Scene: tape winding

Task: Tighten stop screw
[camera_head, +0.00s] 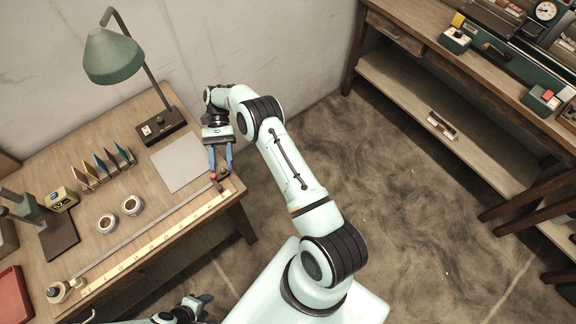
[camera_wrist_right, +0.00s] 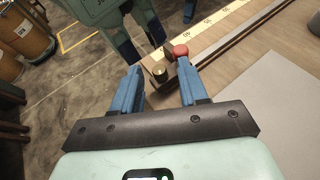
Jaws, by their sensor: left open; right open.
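At the right end of the long measuring rail (camera_head: 150,241) sits a small dark stop (camera_head: 223,173) with a red knob (camera_head: 213,179). The right wrist view shows the red knob (camera_wrist_right: 180,50) and a brass-coloured round screw head (camera_wrist_right: 160,73) beside it. My right gripper (camera_head: 221,172) is open over the stop. In the right wrist view its blue fingers (camera_wrist_right: 159,67) stand apart, with the brass screw head between them and the red knob close to the right fingertip. I cannot tell whether they touch. My left gripper (camera_head: 207,298) is open and empty, low in the head view.
The wooden bench (camera_head: 100,190) holds a green lamp (camera_head: 113,57), a grey sheet (camera_head: 182,162), coloured cards (camera_head: 101,167), two tape rolls (camera_head: 132,205) and a red tray (camera_head: 14,294). A reel (camera_head: 58,292) sits at the rail's left end. Shelving (camera_head: 440,90) stands at right; floor between is clear.

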